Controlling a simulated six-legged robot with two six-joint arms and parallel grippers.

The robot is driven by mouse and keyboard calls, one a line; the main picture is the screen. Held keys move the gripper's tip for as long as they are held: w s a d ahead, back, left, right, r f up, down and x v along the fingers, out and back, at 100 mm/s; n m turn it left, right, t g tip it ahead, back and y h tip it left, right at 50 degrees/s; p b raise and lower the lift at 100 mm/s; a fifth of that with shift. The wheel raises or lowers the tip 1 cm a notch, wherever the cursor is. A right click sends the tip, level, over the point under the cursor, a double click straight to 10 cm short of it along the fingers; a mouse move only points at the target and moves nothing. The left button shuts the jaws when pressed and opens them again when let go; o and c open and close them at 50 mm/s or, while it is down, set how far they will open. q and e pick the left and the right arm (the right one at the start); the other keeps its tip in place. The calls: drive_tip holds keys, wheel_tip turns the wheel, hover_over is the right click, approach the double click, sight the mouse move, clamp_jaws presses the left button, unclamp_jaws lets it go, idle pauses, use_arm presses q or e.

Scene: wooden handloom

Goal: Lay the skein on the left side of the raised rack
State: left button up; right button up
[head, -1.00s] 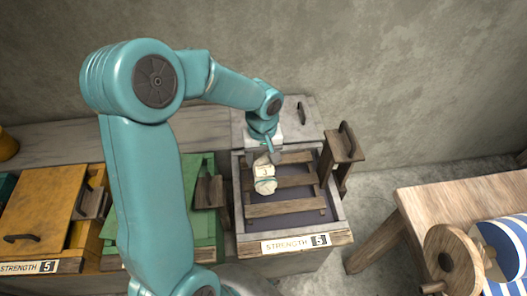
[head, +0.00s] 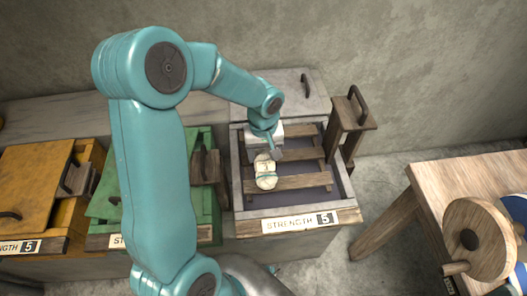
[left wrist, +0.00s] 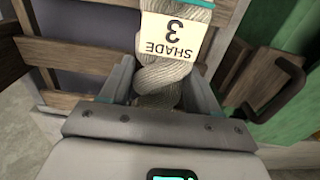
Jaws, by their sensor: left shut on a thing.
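The skein (head: 264,176) is pale cream yarn with a white tag; it also shows in the left wrist view (left wrist: 160,82), where the tag reads SHADE 3. My left gripper (head: 264,150) is shut on the skein, with a finger on either side of it in the left wrist view (left wrist: 160,92). The wooden slatted rack (head: 309,182) sits in the grey vat (head: 238,195) marked STRENGTH 5. The skein is over the rack's left side, near the front slat. I cannot tell whether it touches the slats. My right gripper is not in view.
A wooden post with a dark handle (head: 352,118) stands at the vat's right. A green vat (head: 108,207) and a yellow vat (head: 35,175) are to the left. A wooden bench (head: 425,190) with a spool (head: 478,240) is at the right.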

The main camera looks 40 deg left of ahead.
use_arm(q)
drive_tip(key=o, duration=1.2)
drive_tip(key=shift+o, duration=0.2)
